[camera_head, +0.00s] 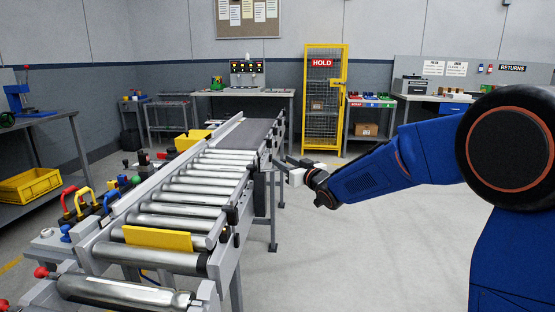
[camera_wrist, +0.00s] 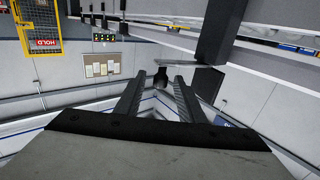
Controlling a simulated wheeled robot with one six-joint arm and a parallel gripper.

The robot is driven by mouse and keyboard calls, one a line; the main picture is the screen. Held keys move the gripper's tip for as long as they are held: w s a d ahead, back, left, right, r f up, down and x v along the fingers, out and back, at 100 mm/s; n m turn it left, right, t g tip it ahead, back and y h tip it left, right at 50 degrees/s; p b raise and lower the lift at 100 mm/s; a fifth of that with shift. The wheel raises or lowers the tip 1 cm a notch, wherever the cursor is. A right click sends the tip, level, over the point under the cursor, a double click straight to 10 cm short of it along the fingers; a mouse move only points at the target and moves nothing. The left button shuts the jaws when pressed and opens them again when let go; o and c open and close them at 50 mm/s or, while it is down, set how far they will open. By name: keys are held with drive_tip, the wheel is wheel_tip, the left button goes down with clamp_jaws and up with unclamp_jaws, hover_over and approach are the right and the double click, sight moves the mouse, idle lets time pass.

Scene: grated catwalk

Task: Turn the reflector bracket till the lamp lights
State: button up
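In the wrist view, a small dark bracket-like part (camera_wrist: 161,76) with a flat grey plate beside it shows just beyond my fingertips. I take it for the reflector bracket, but its face and angle are hard to make out. My gripper (camera_wrist: 158,82) is open, its two dark fingers apart with nothing clearly between them. In the head view my gripper (camera_head: 284,161) reaches left to the right side rail of the roller conveyor (camera_head: 213,179), near its far half. Whether it touches anything there cannot be told. I cannot pick out a lit lamp belonging to the bracket.
A yellow plate (camera_head: 157,239) stands across the near rollers. Coloured handles and knobs (camera_head: 83,202) line the conveyor's left side. A yellow HOLD cage (camera_head: 324,101) and a bench with a control box (camera_head: 247,73) stand behind. The floor right of the conveyor is clear.

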drive_tip(key=shift+x, duration=2.55)
drive_tip(key=shift+c, duration=0.4)
clamp_jaws()
